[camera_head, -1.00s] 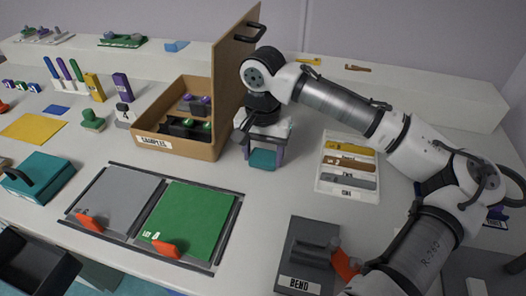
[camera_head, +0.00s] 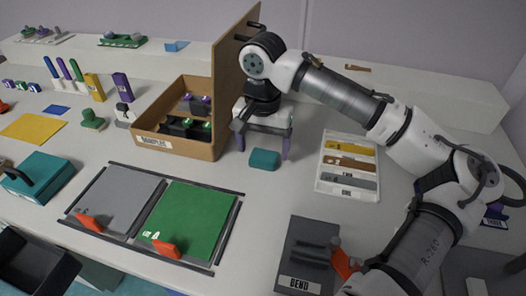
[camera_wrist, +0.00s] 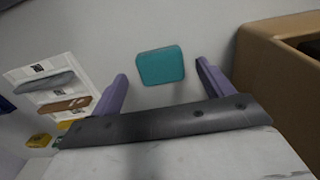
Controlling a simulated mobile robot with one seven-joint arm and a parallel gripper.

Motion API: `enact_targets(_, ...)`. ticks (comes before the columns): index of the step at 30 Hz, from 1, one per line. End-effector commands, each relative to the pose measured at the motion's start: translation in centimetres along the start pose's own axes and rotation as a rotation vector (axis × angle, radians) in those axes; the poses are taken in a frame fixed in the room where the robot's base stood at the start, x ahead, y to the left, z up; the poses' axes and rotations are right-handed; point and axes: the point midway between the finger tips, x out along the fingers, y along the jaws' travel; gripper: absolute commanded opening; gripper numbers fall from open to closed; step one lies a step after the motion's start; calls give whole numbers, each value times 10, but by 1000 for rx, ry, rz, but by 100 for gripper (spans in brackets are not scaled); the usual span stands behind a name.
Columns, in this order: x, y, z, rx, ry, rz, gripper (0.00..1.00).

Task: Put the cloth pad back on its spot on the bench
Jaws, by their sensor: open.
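The cloth pad (camera_head: 264,159) is a small teal block with rounded corners. It lies on the bench to the right of the SAMPLES box, and it also shows in the wrist view (camera_wrist: 160,66). My gripper (camera_head: 264,146) points down above and just behind the pad. Its two purple fingers are spread apart, with nothing between them. In the wrist view the gripper (camera_wrist: 162,80) has a finger on either side of the pad, apart from it. I see no marked spot for the pad that I can be sure of.
The wooden SAMPLES box (camera_head: 180,142) with its raised lid (camera_head: 233,75) stands close to the left of my gripper. A white tray (camera_head: 347,186) with coloured pieces lies to the right. The grey BEND block (camera_head: 305,258) is in front. Bare bench surrounds the pad.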

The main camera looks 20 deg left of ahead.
Motion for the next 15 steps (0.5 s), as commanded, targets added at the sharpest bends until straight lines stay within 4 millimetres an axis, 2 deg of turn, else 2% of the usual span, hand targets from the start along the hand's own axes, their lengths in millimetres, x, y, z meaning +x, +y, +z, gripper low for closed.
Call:
enact_targets(3, -27, -1, 0, 0, 3, -2, 80)
enact_targets(9, -68, 0, 0, 0, 2, -1, 80)
enact_targets(15, -92, 0, 0, 0, 1, 0, 80)
